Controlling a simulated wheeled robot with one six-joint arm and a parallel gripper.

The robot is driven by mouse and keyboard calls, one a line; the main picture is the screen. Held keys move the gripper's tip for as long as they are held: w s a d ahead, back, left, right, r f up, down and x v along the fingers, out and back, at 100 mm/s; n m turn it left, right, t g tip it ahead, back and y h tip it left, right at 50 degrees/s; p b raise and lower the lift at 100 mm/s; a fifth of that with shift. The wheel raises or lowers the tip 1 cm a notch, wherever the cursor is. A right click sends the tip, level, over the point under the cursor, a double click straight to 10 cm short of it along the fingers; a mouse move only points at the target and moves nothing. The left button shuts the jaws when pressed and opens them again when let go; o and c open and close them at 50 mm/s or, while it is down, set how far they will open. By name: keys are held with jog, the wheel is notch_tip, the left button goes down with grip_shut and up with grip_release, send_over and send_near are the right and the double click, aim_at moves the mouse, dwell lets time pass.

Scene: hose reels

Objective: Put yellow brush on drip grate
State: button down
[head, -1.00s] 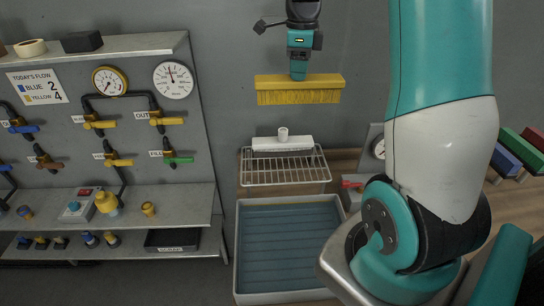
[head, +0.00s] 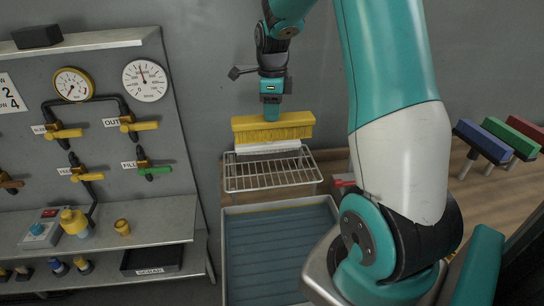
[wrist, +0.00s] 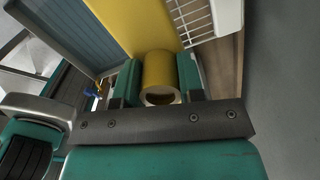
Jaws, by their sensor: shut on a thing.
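The yellow brush (head: 272,128) has a wide yellow block with yellow bristles pointing down. My gripper (head: 271,112) is shut on the brush's short stem, above the block. In the wrist view the jaws (wrist: 158,82) grip the round yellow stem from both sides, and the yellow block (wrist: 133,25) extends beyond it. The drip grate (head: 262,176) is a white wire rack behind the blue-lined tray. I cannot tell the exact gap to the grate.
A blue-lined tray (head: 229,270) lies in front of the grate. A wall panel with gauges, valves and shelves (head: 110,250) stands at the left. Blue, green and red brushes (head: 483,142) are at the right. The front of the grate is bare.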

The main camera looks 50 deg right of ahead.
notch_tip(320, 180, down, 14)
jog(key=p, duration=0.3)
jog(key=shift+f, duration=0.25)
jog(key=shift+f, duration=0.15)
jog(key=c, duration=0.7)
grip_release()
jog(key=shift+c, duration=0.2)
